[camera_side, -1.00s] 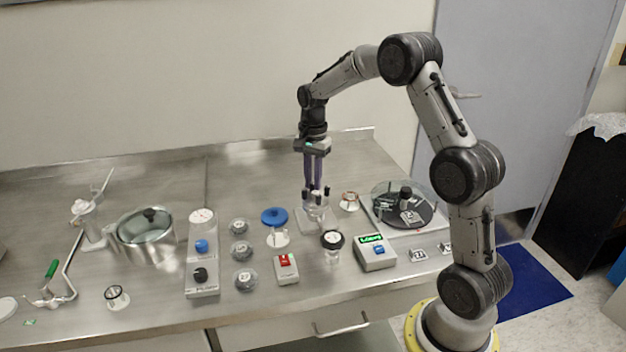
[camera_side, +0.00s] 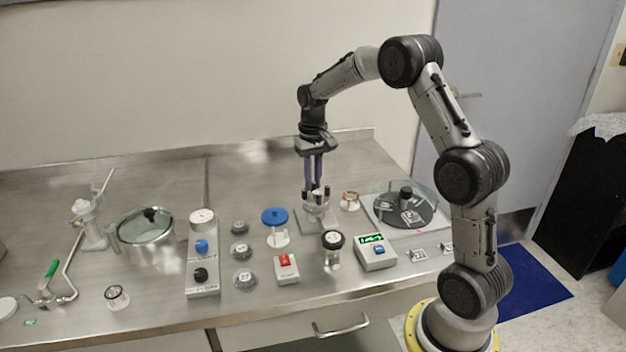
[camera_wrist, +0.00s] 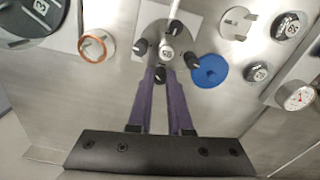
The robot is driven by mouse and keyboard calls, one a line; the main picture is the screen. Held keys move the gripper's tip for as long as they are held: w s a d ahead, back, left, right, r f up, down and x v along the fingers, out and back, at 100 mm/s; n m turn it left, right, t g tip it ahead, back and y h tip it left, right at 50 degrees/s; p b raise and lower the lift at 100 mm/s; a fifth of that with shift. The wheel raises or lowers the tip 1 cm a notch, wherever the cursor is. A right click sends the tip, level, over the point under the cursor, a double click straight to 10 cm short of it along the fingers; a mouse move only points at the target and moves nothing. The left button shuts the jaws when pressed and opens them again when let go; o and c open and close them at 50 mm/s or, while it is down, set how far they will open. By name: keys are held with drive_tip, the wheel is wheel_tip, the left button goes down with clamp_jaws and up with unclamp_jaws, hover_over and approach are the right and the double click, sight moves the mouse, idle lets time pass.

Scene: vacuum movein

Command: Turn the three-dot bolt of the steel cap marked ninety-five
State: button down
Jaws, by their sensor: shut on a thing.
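The steel cap (camera_wrist: 167,53) sits on a square plate and has several black-headed bolts around its rim; it also shows in the side view (camera_side: 316,207). Small dark marks on its top look like 95. My gripper (camera_wrist: 161,71) points down at the cap, its two purple fingers close together. It is shut on the black bolt at the cap's near edge in the wrist view. The fingers partly hide this bolt, and its dots are too small to read. Other bolts show at the left (camera_wrist: 141,46) and right (camera_wrist: 192,60) of the cap.
A blue disc (camera_side: 274,216) stands just left of the cap, and a copper-rimmed cup (camera_side: 350,200) to its right. The bench behind is clear.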

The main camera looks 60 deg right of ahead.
sight(313, 182)
drive_tip(key=n, duration=0.4)
drive_tip(key=shift+r, duration=0.1)
drive_tip(key=shift+n, duration=1.8)
drive_tip(key=c, duration=0.8)
unclamp_jaws()
drive_tip(key=shift+c, duration=0.2)
wheel_tip(313, 182, up, 14)
